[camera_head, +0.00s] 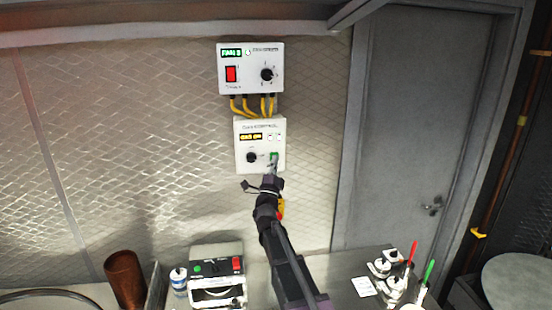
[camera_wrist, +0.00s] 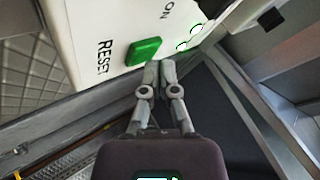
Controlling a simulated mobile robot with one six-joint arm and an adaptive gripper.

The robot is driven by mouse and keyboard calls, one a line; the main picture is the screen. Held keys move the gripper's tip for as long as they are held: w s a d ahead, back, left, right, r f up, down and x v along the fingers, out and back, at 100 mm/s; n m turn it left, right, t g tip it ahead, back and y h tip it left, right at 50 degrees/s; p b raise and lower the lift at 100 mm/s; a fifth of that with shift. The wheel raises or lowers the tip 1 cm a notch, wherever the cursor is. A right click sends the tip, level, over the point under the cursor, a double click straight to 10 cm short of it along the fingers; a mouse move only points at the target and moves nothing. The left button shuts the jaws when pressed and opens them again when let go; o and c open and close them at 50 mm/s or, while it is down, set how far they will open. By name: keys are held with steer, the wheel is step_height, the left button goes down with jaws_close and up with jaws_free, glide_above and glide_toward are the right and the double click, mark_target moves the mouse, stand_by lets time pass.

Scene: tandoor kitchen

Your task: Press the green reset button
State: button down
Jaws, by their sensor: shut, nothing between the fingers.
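The green reset button (camera_wrist: 144,51) sits on the white face of the lower wall box (camera_head: 241,167), with "RESET" printed beside it. In the head view the button (camera_head: 274,155) is at the box's lower right, partly hidden by my gripper (camera_head: 272,168). In the wrist view my gripper (camera_wrist: 159,64) is shut and empty, its tips just beside the button's lower right edge. I cannot tell whether the tips touch the box or the button.
An upper white box (camera_head: 249,85) with a red switch hangs above, joined by yellow cables (camera_head: 238,106). Below are a small appliance (camera_head: 217,272), a copper cup (camera_head: 125,279) and several bottles (camera_head: 394,288) on the counter. A grey door (camera_head: 415,130) is at right.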

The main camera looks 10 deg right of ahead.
steer(key=shift+s, duration=0.3)
steer(key=shift+s, duration=2.55)
